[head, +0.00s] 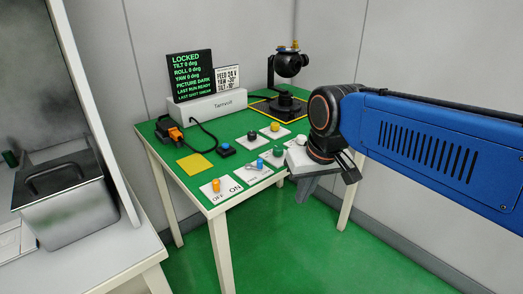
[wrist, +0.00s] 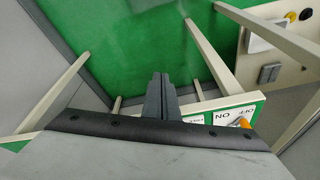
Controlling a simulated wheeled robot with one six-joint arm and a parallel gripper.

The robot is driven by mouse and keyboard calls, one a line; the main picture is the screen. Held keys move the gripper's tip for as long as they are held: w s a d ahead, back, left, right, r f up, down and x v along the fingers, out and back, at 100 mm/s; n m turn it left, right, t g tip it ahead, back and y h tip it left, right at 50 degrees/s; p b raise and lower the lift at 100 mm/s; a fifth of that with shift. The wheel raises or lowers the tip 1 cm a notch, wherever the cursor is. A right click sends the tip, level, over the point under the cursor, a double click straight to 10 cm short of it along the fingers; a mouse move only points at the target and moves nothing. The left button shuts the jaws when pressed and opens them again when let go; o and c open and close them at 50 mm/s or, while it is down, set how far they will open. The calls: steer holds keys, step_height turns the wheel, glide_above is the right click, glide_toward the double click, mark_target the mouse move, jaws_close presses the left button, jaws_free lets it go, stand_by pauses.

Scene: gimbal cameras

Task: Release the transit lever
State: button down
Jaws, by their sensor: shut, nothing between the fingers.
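A black gimbal camera (head: 289,64) stands on a round base at the table's back right, with small orange and blue parts on top. A black screen (head: 190,75) reads LOCKED, with tilt, roll and yaw at 0 deg and PICTURE DARK. A blue lever-like part (head: 260,164) lies on a white plate near the front edge. I cannot tell which part is the transit lever. My gripper (head: 305,188) hangs at the table's right front edge, apart from the gimbal. In the wrist view its fingers (wrist: 160,88) are together and empty.
An orange switch (head: 215,185) marked OFF and ON sits at the front corner. Several coloured knobs, a blue button (head: 225,148) and a cabled orange-black plug (head: 174,133) share the green table. A metal bin (head: 65,200) stands left. Green floor (head: 330,260) is free in front.

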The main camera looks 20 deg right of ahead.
steer(key=w+r+m+g+y, duration=0.1)
steer(key=w+r, duration=0.5)
steer(key=w, duration=0.6)
steer(key=w+r+m+g+y, duration=0.1)
steer(key=w+r+m+g, duration=0.2)
steer(key=w, duration=1)
step_height(320, 180, up, 3)
steer(key=g, duration=0.3)
steer(key=shift+r+m, duration=0.15)
steer(key=shift+m, duration=0.25)
steer(key=shift+d, duration=0.1)
steer(key=x, duration=1)
steer(key=s, duration=0.1)
steer(key=s+a, duration=0.1)
steer(key=shift+s+a, duration=0.25)
steer(key=shift+s, duration=0.1)
steer(key=shift+s+a, duration=0.2)
steer(key=shift+s, duration=0.15)
